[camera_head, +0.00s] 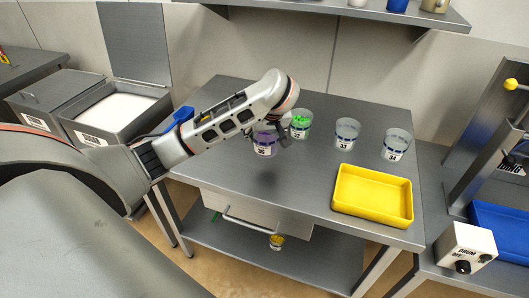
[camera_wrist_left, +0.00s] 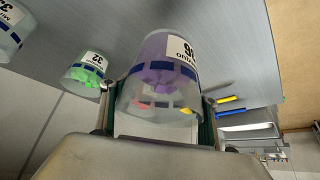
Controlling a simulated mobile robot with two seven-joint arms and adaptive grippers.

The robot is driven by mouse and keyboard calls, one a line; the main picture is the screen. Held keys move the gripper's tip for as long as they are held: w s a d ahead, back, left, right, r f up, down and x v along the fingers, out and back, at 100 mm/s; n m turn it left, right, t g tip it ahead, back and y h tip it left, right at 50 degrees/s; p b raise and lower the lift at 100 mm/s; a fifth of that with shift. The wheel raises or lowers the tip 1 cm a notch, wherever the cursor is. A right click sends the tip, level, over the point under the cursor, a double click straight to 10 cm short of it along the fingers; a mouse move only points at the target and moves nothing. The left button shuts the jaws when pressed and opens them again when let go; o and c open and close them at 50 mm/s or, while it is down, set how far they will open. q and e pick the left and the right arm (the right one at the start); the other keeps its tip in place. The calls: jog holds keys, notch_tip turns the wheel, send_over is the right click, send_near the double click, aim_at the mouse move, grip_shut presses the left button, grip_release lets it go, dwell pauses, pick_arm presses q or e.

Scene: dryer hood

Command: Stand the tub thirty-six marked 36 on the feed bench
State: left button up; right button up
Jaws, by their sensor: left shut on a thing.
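The tub 36 (camera_head: 264,145) is a clear cup with purple contents, a blue band and a white label. It is at the left part of the grey table (camera_head: 310,175). My left gripper (camera_head: 277,138) is shut on it, with a finger on either side. I cannot tell which surface is the feed bench. My right gripper is not in view.
Tub 32 (camera_head: 300,124) with green contents stands close behind tub 36. Tubs 33 (camera_head: 347,134) and 34 (camera_head: 395,145) stand further right. A yellow tray (camera_head: 372,194) lies at the front right. An open bin (camera_head: 115,110) is at left, a control box (camera_head: 466,249) at right.

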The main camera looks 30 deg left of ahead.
aim_at(270, 138)
pick_arm(q)
jog(key=shift+f, duration=3.7)
jog(key=shift+f, duration=0.15)
jog(key=o, duration=1.4)
jog(key=shift+c, duration=0.2)
jog(key=shift+s+d+r, duration=0.1)
jog(key=shift+r, duration=0.5)
jog(key=v, duration=1.1)
jog(key=shift+s+d, duration=0.1)
